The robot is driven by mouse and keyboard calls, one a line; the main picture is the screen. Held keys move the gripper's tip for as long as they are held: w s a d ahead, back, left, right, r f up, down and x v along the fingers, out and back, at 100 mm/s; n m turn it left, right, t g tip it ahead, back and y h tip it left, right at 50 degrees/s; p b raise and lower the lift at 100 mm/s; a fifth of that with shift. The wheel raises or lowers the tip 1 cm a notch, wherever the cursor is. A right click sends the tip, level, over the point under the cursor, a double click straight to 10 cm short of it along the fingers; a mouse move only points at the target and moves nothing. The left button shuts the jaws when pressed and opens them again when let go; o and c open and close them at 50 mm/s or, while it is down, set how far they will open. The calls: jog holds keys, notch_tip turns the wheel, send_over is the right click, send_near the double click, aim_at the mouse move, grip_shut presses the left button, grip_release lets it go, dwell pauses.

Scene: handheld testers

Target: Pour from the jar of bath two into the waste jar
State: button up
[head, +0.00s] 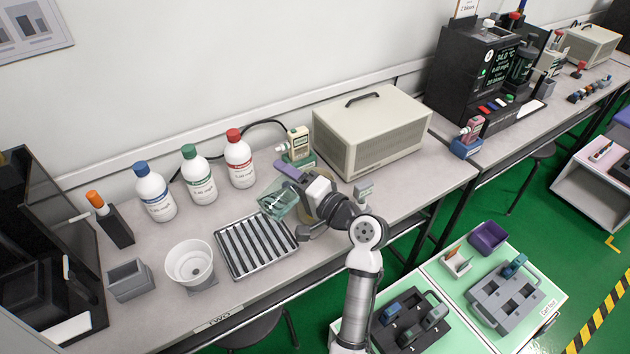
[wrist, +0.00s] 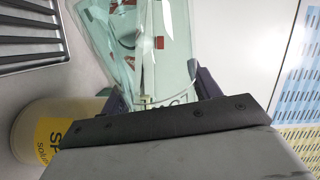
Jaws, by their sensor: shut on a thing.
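My gripper (head: 296,198) is shut on a clear, green-tinted glass jar (head: 276,197), held tilted above the bench behind the slatted tray. In the wrist view the jar (wrist: 150,45) is between the dark fingers (wrist: 160,92), with reddish patches and glare showing through the glass. Its contents are hard to tell. A pale round jar with a yellow label (wrist: 50,135) beginning "SP" stands at lower left in the wrist view, partly hidden by the gripper; it looks like the waste jar. In the head view my gripper mostly hides it.
The slatted metal tray (head: 218,255) lies in front of the held jar. A white tub (head: 190,264) and a grey box (head: 130,281) stand left of it. Capped bottles (head: 239,160) stand behind, near a handheld tester (head: 299,143) and a large beige case (head: 372,130).

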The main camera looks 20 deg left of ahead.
jog(key=shift+w+r+m+p, duration=0.1)
jog(key=shift+r+m+p, duration=0.3)
jog(key=shift+p, duration=0.7)
dwell(1.9)
jog(key=shift+f, duration=0.25)
jog(key=shift+f+n+b, duration=0.2)
jog(key=shift+n+b, duration=0.1)
jog(key=shift+b, duration=0.55)
jog(key=shift+s+f+n+b, duration=0.2)
jog(key=shift+n+b, duration=0.5)
jog(key=shift+b, duration=0.35)
jog(key=shift+n+b, duration=0.3)
jog(key=shift+b, duration=0.1)
jog(key=shift+s+a+r+n, duration=0.1)
jog(key=shift+r+n, duration=0.05)
jog(key=shift+n, duration=0.15)
jog(key=shift+b, duration=0.4)
